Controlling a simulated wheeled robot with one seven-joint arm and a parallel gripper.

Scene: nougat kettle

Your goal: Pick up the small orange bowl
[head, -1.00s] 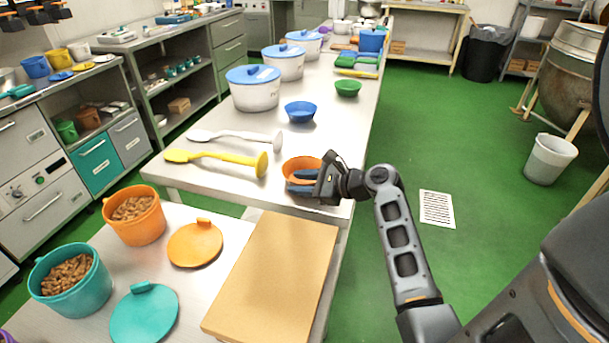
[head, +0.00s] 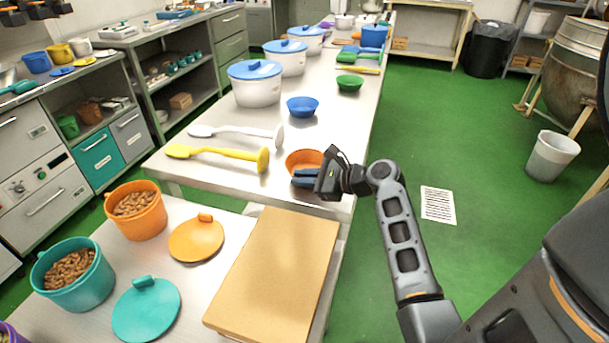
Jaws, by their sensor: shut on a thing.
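The small orange bowl (head: 303,158) is at the near right end of the long metal table, in the head view. My gripper (head: 306,178) is at the bowl's near right side, with its dark blue-grey fingers shut on the bowl. The fingers and gripper body hide the near part of the bowl. I cannot tell whether the bowl's base touches the table.
A yellow utensil (head: 218,155) and a white utensil (head: 236,132) lie left of the bowl. A blue bowl (head: 302,106) and a green bowl (head: 349,83) stand behind it. A tan board (head: 275,270) lies in front.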

